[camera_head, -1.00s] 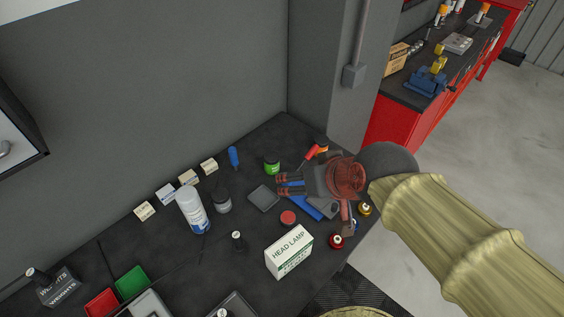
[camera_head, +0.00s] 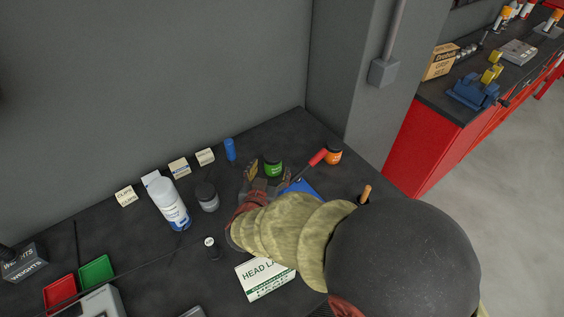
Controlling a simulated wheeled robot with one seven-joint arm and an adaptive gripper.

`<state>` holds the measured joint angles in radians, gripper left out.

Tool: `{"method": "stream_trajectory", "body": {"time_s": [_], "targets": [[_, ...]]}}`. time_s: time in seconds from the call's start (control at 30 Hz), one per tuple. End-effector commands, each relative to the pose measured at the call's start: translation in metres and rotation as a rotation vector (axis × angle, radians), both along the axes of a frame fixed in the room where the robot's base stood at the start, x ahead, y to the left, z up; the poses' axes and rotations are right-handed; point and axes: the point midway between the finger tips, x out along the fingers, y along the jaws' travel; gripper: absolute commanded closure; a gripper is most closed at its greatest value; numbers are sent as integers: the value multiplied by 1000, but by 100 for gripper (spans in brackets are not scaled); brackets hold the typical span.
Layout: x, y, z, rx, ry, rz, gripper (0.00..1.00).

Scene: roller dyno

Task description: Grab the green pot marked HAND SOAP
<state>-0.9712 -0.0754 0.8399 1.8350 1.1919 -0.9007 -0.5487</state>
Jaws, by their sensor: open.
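The green pot (camera_head: 273,167) with a dark lid stands upright on the dark bench near the back corner. Its label is too small to read here. My gripper (camera_head: 264,177) is open, with its fingers pointing toward the back wall. It is just in front of the pot, one finger to the pot's left and the other near its front right. I cannot tell whether a finger touches the pot.
A head lamp box (camera_head: 264,278) is in front.

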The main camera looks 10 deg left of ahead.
Motion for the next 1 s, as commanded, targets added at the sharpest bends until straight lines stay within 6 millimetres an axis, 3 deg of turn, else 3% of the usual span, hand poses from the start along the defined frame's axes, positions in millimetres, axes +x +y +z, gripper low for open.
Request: {"method": "stream_trajectory", "body": {"time_s": [0.57, 0.87, 1.0], "targets": [[60, 11, -31, 3, 1, -1, 34], [64, 12, -30, 4, 0, 1, 34], [64, 12, -30, 3, 1, 1, 41]]}}
